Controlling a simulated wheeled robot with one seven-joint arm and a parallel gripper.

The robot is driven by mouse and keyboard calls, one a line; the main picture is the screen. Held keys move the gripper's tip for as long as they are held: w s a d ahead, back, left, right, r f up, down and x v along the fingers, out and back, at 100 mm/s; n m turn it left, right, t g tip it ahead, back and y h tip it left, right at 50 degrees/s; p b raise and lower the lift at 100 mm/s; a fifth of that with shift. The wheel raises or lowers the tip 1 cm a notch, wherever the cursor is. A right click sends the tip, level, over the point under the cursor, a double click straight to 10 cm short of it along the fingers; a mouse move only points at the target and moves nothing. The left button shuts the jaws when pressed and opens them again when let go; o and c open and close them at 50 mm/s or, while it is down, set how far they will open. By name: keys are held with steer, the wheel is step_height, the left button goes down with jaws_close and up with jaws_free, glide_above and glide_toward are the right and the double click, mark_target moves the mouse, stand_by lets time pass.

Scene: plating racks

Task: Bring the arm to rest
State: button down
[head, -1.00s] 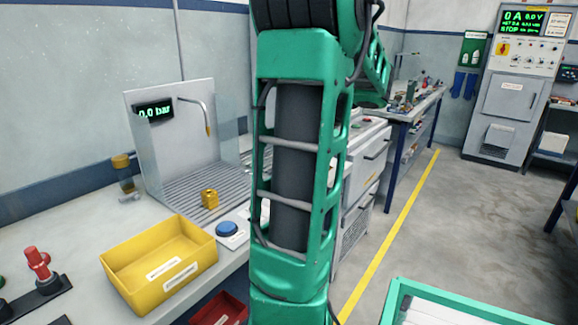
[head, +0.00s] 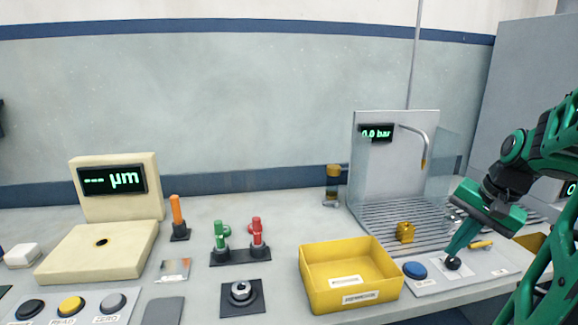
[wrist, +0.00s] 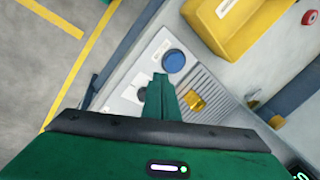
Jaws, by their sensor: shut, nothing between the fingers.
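My green arm (head: 552,150) enters the head view from the right edge, bent and pointing down to the left. My gripper (head: 456,252) is shut and empty. Its fingertips are over a white panel at the front right of the bench, close to a black knob (head: 453,264). Whether they touch it I cannot tell. In the wrist view my gripper (wrist: 161,76) shows its fingers together, pointing toward a blue button (wrist: 174,61), which stands left of the fingers in the head view (head: 414,270).
A yellow bin (head: 340,292) and a brass part (head: 405,232) on a ribbed tray lie near the gripper. A splash screen with a spout (head: 413,130) stands behind. Red and green valves (head: 240,258) and a cream gauge (head: 97,254) are at left. Floor is clear in the wrist view.

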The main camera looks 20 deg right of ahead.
steer(key=s+a+f+n+g, duration=0.1)
steer(key=s+a+f+n, duration=0.1)
steer(key=a, duration=0.4)
steer(key=s+a+f+n+g, duration=0.2)
steer(key=s+a+n, duration=0.2)
steer(key=s+a, duration=0.2)
steer(key=shift+s+a+f+n, duration=0.3)
steer(key=shift+s+a+n, duration=0.1)
steer(key=shift+a, duration=0.25)
